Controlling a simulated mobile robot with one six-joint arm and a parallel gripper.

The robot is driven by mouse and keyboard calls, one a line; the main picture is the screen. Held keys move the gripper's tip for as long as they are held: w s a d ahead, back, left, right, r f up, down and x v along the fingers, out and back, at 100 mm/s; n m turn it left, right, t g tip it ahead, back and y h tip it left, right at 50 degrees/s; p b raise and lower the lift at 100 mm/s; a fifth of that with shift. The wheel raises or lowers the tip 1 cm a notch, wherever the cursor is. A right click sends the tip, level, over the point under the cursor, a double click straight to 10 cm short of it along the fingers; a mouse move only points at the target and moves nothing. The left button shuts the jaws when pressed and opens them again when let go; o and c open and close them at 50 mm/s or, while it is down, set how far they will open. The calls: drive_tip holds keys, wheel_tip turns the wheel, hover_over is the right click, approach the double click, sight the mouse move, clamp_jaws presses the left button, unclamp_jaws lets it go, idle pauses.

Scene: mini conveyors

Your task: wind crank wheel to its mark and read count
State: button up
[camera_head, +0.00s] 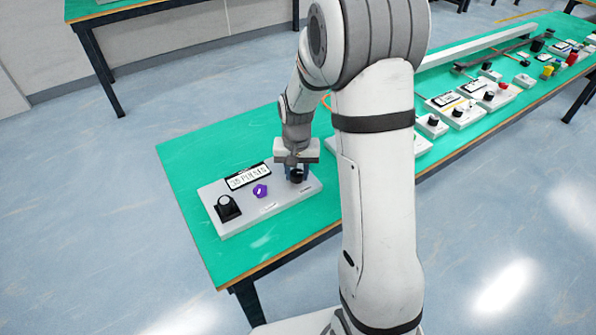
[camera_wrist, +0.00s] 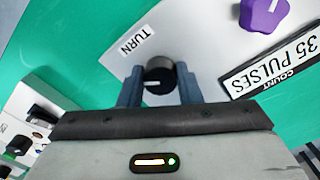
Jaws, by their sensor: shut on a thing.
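My gripper (camera_head: 297,170) points down over the right end of a light grey panel (camera_head: 240,222). Its two fingers (camera_wrist: 158,88) are shut on a round black knob (camera_wrist: 160,69), the crank wheel, which has a short white line on it. A white label reading "TURN" (camera_wrist: 136,38) lies beside the knob. The count display (camera_head: 248,176) reads "35 PULSES"; it also shows in the wrist view (camera_wrist: 282,66). In the head view the fingers partly hide the knob (camera_head: 297,178). I cannot make out a target mark on the wheel.
The panel is on a green bench (camera_head: 190,150). More panels and a long white rail (camera_head: 480,45) lie to the right.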

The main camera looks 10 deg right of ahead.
sight(295, 172)
drive_tip(key=m, duration=0.4)
drive_tip(key=shift+w+a+r+m, duration=0.1)
drive_tip(key=shift+w+r+m, duration=0.05)
drive_tip(key=shift+w+m, duration=0.15)
drive_tip(key=m, duration=0.3)
drive_tip(key=shift+m, duration=0.3)
drive_tip(key=m, duration=0.7)
drive_tip(key=shift+w, duration=0.15)
drive_tip(key=o, duration=1)
drive_tip(key=shift+b, duration=0.3)
wheel_tip(295, 172, up, 8)
drive_tip(key=shift+f+p, duration=0.2)
drive_tip(key=shift+p, duration=0.15)
drive_tip(key=shift+r, duration=0.1)
